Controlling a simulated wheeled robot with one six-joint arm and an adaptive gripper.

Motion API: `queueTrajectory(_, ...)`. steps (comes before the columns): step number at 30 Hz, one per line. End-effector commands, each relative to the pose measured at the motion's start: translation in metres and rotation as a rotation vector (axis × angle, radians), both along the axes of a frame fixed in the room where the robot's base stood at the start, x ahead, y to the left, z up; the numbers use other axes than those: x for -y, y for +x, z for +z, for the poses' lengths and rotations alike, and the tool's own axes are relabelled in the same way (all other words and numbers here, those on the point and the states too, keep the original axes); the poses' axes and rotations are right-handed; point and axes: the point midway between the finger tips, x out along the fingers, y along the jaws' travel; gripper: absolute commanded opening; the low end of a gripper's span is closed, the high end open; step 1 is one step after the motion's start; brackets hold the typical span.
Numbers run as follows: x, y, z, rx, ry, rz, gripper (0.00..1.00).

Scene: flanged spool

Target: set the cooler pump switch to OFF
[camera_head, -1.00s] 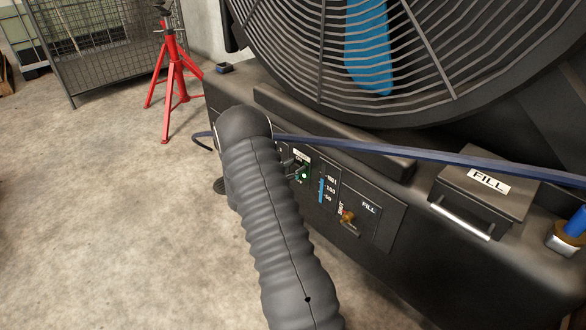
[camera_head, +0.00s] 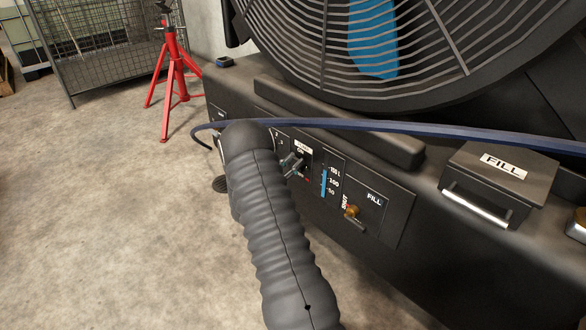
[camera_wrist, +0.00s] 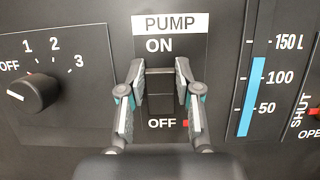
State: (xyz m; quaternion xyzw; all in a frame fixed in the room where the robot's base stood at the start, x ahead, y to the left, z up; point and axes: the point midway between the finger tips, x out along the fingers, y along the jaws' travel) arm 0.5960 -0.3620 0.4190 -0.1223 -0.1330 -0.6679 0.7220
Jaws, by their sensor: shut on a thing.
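The pump switch (camera_wrist: 160,100) is a black rocker on the dark panel, under a white PUMP label (camera_wrist: 170,22), with ON above it and OFF below. A small red mark (camera_wrist: 186,124) shows beside OFF. My gripper (camera_wrist: 160,72) is shut on the switch in the wrist view, with one finger at its left side and one at its right. In the head view my gripper (camera_head: 292,166) is small against the panel, and the switch is mostly hidden behind it.
A rotary knob (camera_wrist: 33,92) is left of the switch. A blue level gauge (camera_wrist: 250,97) and a brass fill valve (camera_head: 352,211) are to the right. A blue hose (camera_head: 400,126) arches in front of the cooler. A FILL box (camera_head: 498,182) stands at right, a red stand (camera_head: 176,85) at left.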

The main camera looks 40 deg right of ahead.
Motion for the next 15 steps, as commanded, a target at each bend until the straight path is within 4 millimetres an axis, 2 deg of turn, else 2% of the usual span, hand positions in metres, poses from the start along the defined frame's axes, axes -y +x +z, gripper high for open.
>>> queueTrajectory(8, 0.0002, -0.0004, 0.0005, 0.000, -0.002, -0.001, 0.00)
queueTrajectory(9, 0.0001, -0.0004, 0.0004, 0.000, -0.002, -0.001, 0.40)
queueTrajectory(11, -0.0001, -0.0003, 0.0005, 0.000, -0.002, -0.001, 0.55)
queueTrajectory(12, -0.0003, -0.0002, 0.0004, -0.001, -0.002, 0.000, 0.58)
queueTrajectory(15, -0.0008, 0.0001, 0.0003, -0.001, -0.001, 0.001, 0.58)
